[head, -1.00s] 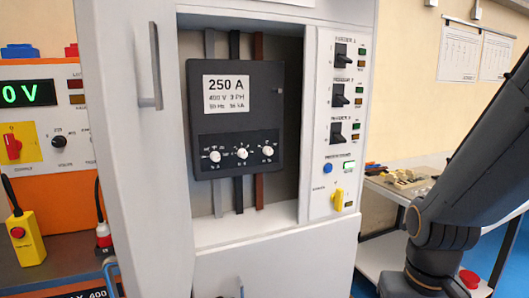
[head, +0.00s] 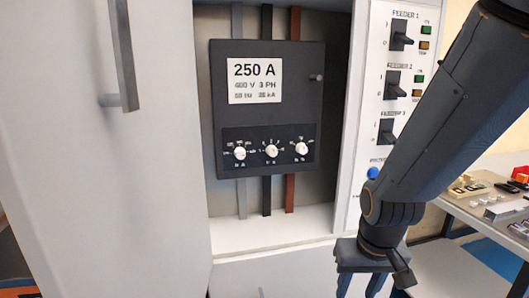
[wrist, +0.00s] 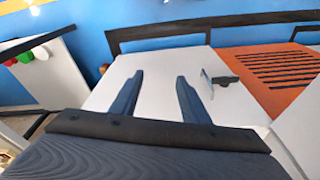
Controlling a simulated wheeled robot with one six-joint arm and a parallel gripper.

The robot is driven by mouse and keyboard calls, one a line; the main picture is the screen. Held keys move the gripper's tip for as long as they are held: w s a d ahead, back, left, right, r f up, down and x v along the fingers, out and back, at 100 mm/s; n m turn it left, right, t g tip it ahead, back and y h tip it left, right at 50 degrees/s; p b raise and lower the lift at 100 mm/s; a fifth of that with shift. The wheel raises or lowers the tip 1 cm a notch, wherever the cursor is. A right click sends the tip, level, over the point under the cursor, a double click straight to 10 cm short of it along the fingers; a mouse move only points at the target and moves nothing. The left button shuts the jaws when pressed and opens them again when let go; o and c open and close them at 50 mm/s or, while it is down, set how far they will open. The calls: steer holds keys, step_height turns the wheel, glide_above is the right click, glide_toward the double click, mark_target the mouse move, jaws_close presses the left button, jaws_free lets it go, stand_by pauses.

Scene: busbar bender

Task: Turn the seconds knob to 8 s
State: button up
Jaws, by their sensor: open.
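The black 250 A breaker (head: 266,100) hangs in the open cabinet, with three white knobs in a row on its lower panel: a left knob (head: 240,153), a middle knob (head: 271,151) and a right knob (head: 302,149). The small print around them is too blurred to tell which is the seconds knob or what it reads. My gripper (head: 362,284) is low at the right, in front of the cabinet's lower part, below and apart from the knobs. In the wrist view its two fingers (wrist: 155,85) are apart with nothing between them.
The cabinet door (head: 60,120) with its handle (head: 122,60) stands open at the left. Feeder switches (head: 398,38) and a blue button (head: 373,173) are right of the breaker, partly behind my arm. A bench (head: 490,205) with small parts stands at the right.

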steer(key=w+a+r+t+p, duration=0.1)
steer(key=w+a+r+t, duration=0.2)
steer(key=w, duration=0.5)
steer(key=t+y+p, duration=0.5)
steer(key=t, duration=0.7)
glide_toward(274, 152)
steer(key=shift+n, duration=0.4)
steer(key=p+x, duration=0.1)
steer(key=x, duration=0.6)
steer(key=shift+w+a, duration=0.2)
steer(key=shift+w, duration=0.2)
steer(key=c, duration=1.1)
steer(key=shift+o, duration=0.2)
